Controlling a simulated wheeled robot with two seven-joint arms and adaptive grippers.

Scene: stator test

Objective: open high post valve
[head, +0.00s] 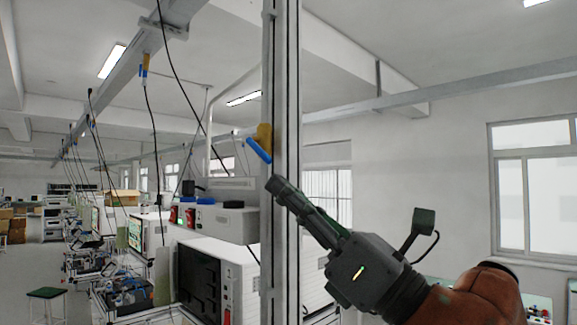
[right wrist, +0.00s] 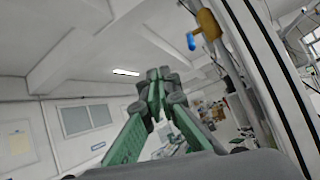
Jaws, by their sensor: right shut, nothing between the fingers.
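The valve (head: 264,137) is a yellow body on a tall metal post (head: 284,80), with a blue handle (head: 258,150) that slants down to the right in the head view. In the right wrist view the valve (right wrist: 207,23) is at the upper right, its blue handle (right wrist: 191,41) at its lower left end. My right gripper (head: 275,184) is shut and empty, just below the valve and close to the post. I see a gap between the fingertips and the handle. In the right wrist view the fingers (right wrist: 158,78) meet at their tips. My left gripper is out of view.
Left of the post stand white test machines (head: 215,215) on a long row of benches. Cables hang from an overhead beam (head: 130,75). A stool (head: 46,294) is on the floor at the far left. A window (head: 530,185) is in the right wall.

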